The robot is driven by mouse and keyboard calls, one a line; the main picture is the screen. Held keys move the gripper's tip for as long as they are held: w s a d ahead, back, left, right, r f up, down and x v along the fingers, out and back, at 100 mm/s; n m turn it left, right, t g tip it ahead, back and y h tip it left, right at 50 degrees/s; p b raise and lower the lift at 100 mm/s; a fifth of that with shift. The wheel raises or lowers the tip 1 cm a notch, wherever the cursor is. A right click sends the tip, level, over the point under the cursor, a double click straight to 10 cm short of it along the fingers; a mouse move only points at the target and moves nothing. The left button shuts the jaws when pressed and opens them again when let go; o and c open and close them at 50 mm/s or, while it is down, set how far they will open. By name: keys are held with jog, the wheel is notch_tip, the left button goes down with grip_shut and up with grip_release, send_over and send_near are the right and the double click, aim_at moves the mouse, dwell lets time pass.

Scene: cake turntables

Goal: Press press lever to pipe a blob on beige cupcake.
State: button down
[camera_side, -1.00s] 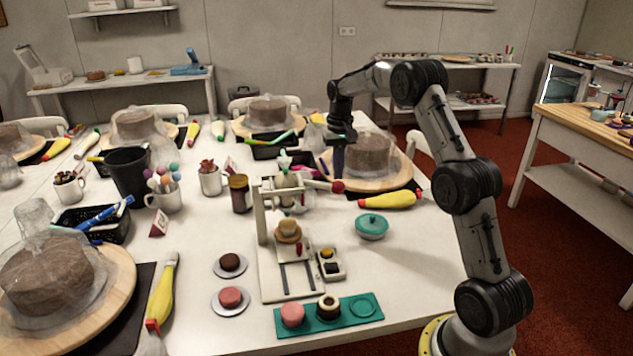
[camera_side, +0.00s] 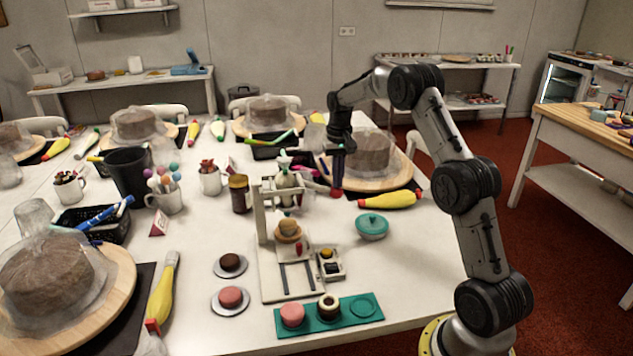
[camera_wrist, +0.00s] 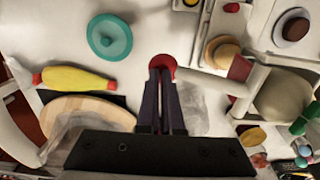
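The white press (camera_side: 262,215) stands on the table with a beige cupcake (camera_side: 288,230) on its platform, under the piping bag. Its press lever sticks out to the right and ends in a red knob (camera_side: 336,192). The knob also shows in the wrist view (camera_wrist: 162,63), with the pale lever (camera_wrist: 210,82) running right from it. My gripper (camera_side: 337,186) points down with its fingertips right at the knob. In the wrist view its two dark fingers (camera_wrist: 162,78) lie close together, shut, with nothing visible between them. Whether the tips touch the knob is hard to tell.
A teal lidded pot (camera_side: 371,226) and a yellow piping bag (camera_side: 390,200) lie right of the press. A cake on a turntable (camera_side: 405,176) stands behind my gripper. A teal tray (camera_side: 345,318) with cupcakes and a small box (camera_side: 331,266) are in front.

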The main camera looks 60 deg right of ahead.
jog(key=shift+s+f, duration=0.1)
jog(key=shift+f, duration=1.15)
dwell(1.1)
jog(key=shift+r, duration=0.1)
dwell(4.0)
jog(key=shift+r, duration=4.55)
